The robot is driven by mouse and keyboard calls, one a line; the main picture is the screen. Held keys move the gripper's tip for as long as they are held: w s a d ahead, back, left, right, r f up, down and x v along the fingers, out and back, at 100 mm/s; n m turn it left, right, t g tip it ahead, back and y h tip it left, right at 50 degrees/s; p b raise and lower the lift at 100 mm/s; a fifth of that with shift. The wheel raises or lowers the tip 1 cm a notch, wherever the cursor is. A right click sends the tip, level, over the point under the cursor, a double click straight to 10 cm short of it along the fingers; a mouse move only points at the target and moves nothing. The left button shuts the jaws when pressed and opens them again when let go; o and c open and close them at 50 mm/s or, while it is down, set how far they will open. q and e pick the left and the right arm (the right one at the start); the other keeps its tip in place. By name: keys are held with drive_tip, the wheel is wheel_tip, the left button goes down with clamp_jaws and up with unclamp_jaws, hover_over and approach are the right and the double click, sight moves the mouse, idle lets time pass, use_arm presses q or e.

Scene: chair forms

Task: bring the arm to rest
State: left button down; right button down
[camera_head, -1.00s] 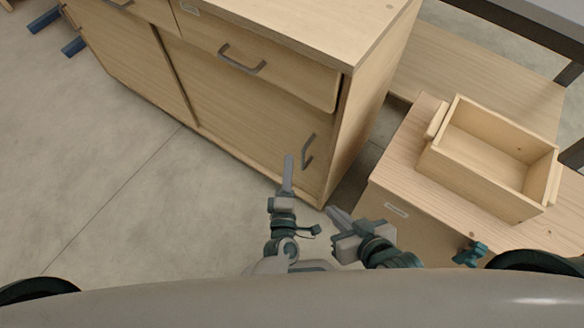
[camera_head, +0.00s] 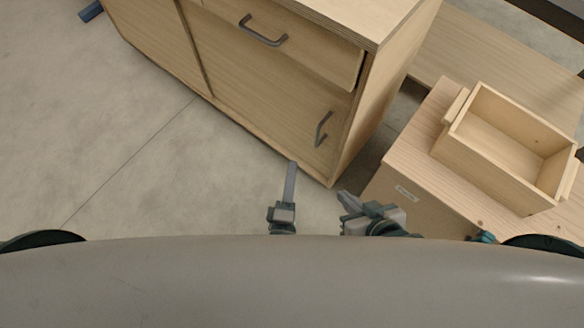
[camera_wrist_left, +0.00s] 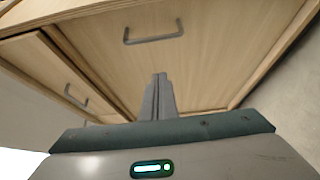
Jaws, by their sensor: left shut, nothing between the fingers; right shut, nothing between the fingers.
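My left gripper (camera_head: 290,182) is shut and empty, low in the middle of the head view, over the floor in front of the wooden cabinet. Its shut fingers also show in the left wrist view (camera_wrist_left: 157,95), with the cabinet front behind them. My right gripper (camera_head: 347,201) is shut and empty, to the right of the left one, between the cabinet and the wooden box stand. Neither gripper visibly touches anything. Most of both arms is hidden behind my own body at the bottom of the head view.
The wooden cabinet (camera_head: 270,95) has a drawer handle (camera_head: 263,36) and a door handle (camera_head: 323,129). The drawer front stands slightly out. An open wooden box (camera_head: 500,150) sits on a low wooden stand (camera_head: 405,160) at the right. Grey floor at the left is clear.

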drive_tip(key=shift+a, duration=0.2)
use_arm(q)
drive_tip(key=shift+r, duration=0.1)
